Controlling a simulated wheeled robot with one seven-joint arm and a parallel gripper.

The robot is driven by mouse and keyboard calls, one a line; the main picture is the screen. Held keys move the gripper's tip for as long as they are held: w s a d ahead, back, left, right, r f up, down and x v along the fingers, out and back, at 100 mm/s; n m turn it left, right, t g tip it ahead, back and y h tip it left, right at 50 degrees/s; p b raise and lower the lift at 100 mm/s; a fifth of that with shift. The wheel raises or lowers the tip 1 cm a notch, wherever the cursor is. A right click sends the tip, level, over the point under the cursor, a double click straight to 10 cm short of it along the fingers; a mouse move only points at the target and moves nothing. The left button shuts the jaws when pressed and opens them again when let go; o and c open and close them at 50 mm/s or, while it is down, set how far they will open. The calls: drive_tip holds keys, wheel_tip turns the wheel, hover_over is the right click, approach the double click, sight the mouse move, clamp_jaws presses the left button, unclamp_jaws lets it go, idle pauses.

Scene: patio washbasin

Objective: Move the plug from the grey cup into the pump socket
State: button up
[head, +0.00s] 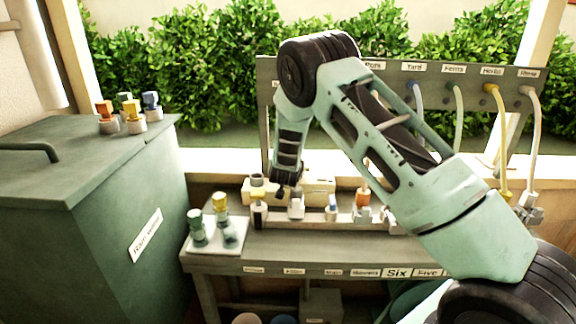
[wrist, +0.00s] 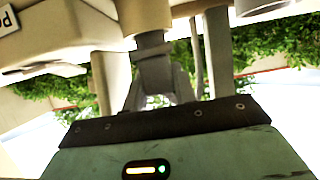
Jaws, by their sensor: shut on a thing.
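My gripper (head: 287,188) points down at the back of the bench, in front of a cream box (head: 320,188). It is shut on a grey piece (wrist: 155,65), which I take for the plug; arm and fingers hide most of it. A pale grey holder (head: 297,208) stands just below the fingertips; I cannot tell if it is the grey cup, or if the held piece touches it. In the wrist view, cream housings (wrist: 60,35) fill the top, close to the fingers. I cannot make out the pump socket for certain.
Yellow and green-capped plugs stand on a white tray (head: 205,243) at the bench's left. Other capped pieces (head: 362,199) stand along the back row. Several hoses (head: 495,130) hang from a labelled rail at right. A green water tank (head: 90,210) stands left. The bench front is clear.

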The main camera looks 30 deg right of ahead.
drive_tip(key=shift+f+b, duration=0.5)
drive_tip(key=shift+f, duration=0.15)
drive_tip(key=o, duration=0.7)
drive_tip(key=shift+p+v, duration=1.65)
drive_tip(key=shift+v, duration=3.85)
